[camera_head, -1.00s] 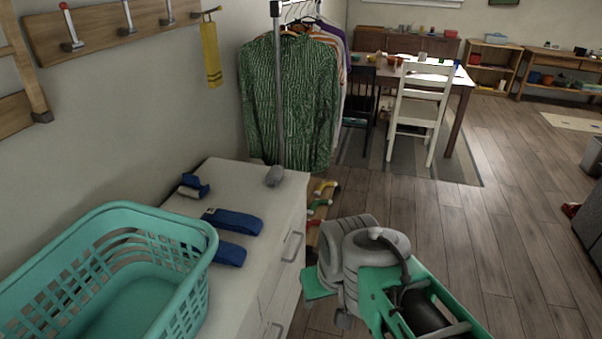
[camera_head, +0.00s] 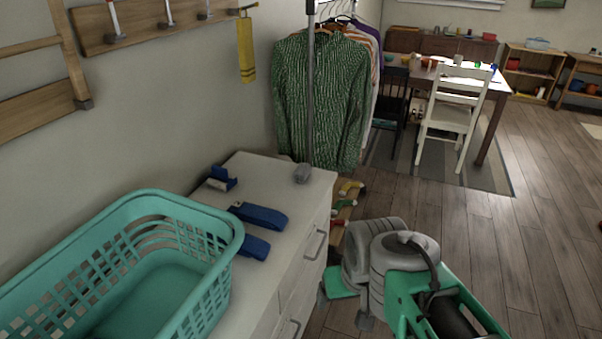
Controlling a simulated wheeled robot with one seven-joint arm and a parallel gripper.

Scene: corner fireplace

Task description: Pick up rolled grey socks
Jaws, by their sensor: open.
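The rolled grey socks (camera_head: 303,173) are a small grey bundle on the far right corner of the white dresser top (camera_head: 262,180). They lie apart from the blue items. My gripper (camera_head: 343,305) shows only partly at the lower middle, beside the dresser's drawer front. Its grey tips are apart, with nothing seen between them, and my grey and green arm hides much of it. It is nearer to me than the socks, to their lower right, and not touching them.
A teal laundry basket (camera_head: 215,228) stands on the near part of the dresser. Folded blue items (camera_head: 258,215) lie between it and the socks. A green patterned shirt (camera_head: 322,100) hangs on a rack just behind. Wooden floor (camera_head: 480,250) is open to the right.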

